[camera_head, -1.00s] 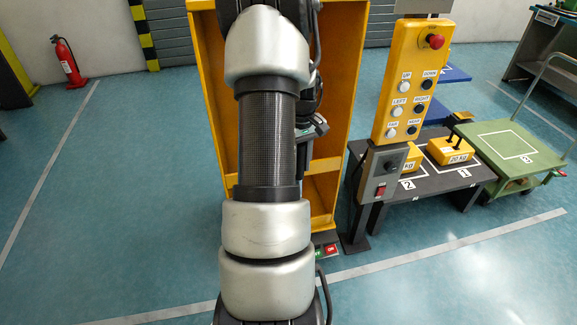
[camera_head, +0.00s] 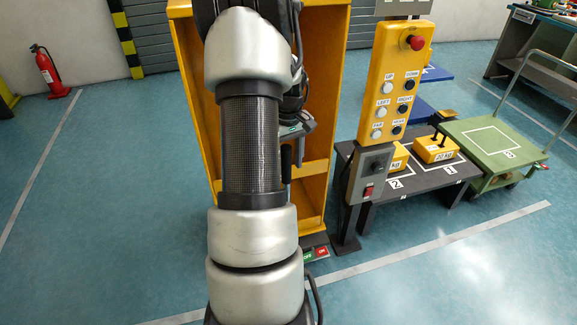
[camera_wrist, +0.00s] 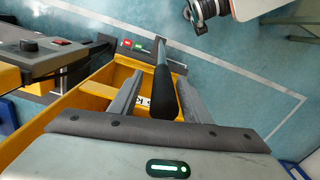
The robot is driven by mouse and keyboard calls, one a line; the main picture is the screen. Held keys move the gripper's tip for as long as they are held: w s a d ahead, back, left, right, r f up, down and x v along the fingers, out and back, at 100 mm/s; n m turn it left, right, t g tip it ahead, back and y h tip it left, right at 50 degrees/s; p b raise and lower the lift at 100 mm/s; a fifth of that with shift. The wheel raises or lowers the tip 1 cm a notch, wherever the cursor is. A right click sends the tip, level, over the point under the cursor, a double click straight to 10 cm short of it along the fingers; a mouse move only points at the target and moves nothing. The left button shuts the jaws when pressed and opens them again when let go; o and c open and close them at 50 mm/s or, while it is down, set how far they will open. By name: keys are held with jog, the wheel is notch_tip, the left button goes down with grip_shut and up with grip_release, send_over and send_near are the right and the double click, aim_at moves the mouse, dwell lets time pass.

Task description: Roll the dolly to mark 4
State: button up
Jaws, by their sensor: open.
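A green wheeled platform (camera_head: 468,133) with a grey push rail stands at the right in the head view, with a white square and a 3 on top; it looks like the dolly. I cannot read a mark 4 in either view. My gripper (camera_wrist: 160,76) shows in the wrist view with its two grey fingers apart. A black bar with a thick grip (camera_wrist: 165,92) lies between the fingers in the picture; I cannot tell if they touch it. In the head view my gripper (camera_head: 295,129) is partly hidden behind my arm, in front of a yellow cabinet (camera_head: 325,100).
A yellow button post (camera_head: 400,75) stands right of the cabinet. Behind it a dark table (camera_head: 420,178) marked 1 and 2 holds yellow weights (camera_head: 434,149). A blue platform (camera_head: 420,113) is beyond. A fire extinguisher (camera_head: 48,72) is far left. The floor at left is clear.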

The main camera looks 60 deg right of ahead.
notch_tip(320, 180, up, 16)
jog(key=shift+f+p, duration=0.2)
jog(key=shift+p, duration=0.85)
